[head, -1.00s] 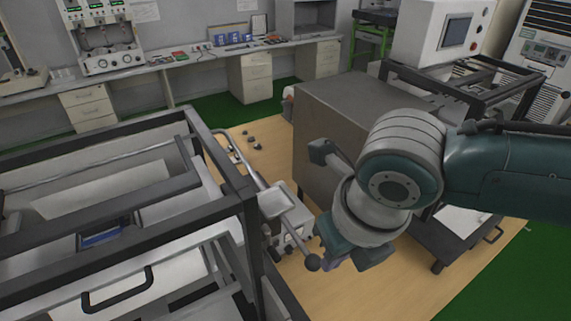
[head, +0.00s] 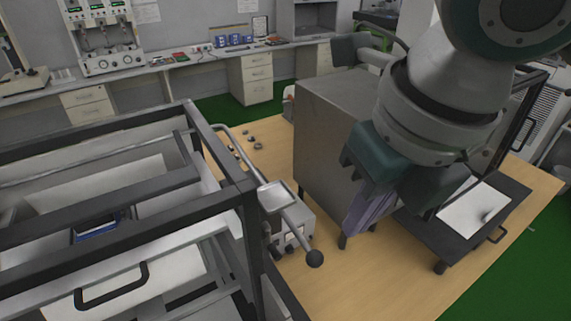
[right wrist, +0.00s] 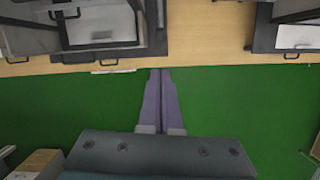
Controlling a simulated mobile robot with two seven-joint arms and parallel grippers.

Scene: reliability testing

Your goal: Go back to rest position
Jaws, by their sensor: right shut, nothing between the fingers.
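My right gripper (head: 362,217) hangs from the wrist in the right part of the head view, its purple fingers pointing down. It is in front of the grey metal box on the wooden table. In the right wrist view the two purple fingers (right wrist: 160,75) lie side by side, shut and with nothing between them. They show over the green floor (right wrist: 80,100), near the table's front edge. My left gripper is not in either view.
A black-framed machine (head: 222,150) fills the left. A lever with a black ball (head: 314,258) stands beside it. The grey box (head: 325,140) and a black tray with white sheet (head: 475,215) sit on the wooden table (head: 400,285). A cardboard box (right wrist: 36,163) stands on the floor.

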